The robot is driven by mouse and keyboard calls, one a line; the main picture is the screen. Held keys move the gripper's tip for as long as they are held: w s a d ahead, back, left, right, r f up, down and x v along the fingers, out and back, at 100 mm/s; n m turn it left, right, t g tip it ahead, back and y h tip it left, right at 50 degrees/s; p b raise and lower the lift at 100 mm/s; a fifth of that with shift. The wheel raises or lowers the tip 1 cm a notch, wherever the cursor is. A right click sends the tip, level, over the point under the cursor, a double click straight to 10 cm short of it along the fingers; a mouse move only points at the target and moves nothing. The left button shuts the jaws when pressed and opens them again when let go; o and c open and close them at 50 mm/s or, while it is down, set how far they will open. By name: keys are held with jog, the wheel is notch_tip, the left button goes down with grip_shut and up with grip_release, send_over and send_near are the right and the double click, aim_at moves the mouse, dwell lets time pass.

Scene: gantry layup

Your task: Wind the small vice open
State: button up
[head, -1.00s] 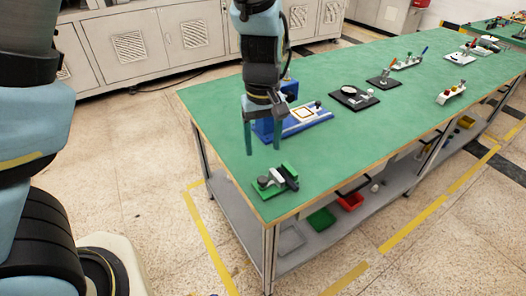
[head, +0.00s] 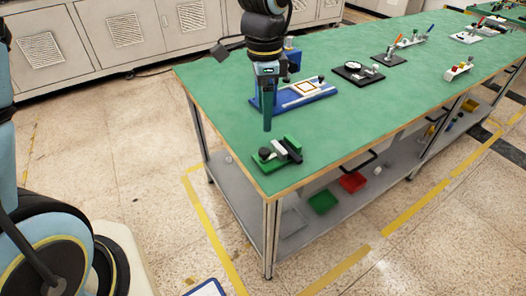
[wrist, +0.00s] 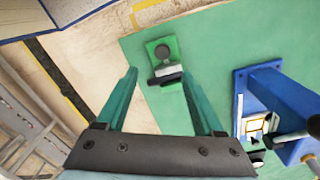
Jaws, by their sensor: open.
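The small vice (head: 283,153) has a green base, a light grey block, dark jaw parts and a dark round knob (head: 265,154) at its left end. It sits near the front left corner of the green bench. In the wrist view the vice (wrist: 161,45) lies ahead, between and beyond the fingertips, with its knob (wrist: 162,52) facing the camera. My gripper (head: 267,128) points down above and behind the vice, apart from it. In the wrist view my gripper (wrist: 160,74) is open with nothing between its fingers. The head view shows the fingers nearly in line.
A blue fixture (head: 293,101) with a white plate stands just behind the vice, close to my gripper; it also shows in the wrist view (wrist: 276,100). A black plate (head: 358,74) with a dial is farther right. The bench top (head: 330,125) right of the vice is clear.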

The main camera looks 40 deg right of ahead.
aim_at(264, 150)
jog(key=shift+m, duration=0.9)
notch_tip(264, 150, down, 10)
jog(key=shift+w+f+p, duration=0.15)
jog(key=shift+f+p, duration=0.1)
jog(key=shift+p, duration=0.2)
grip_shut()
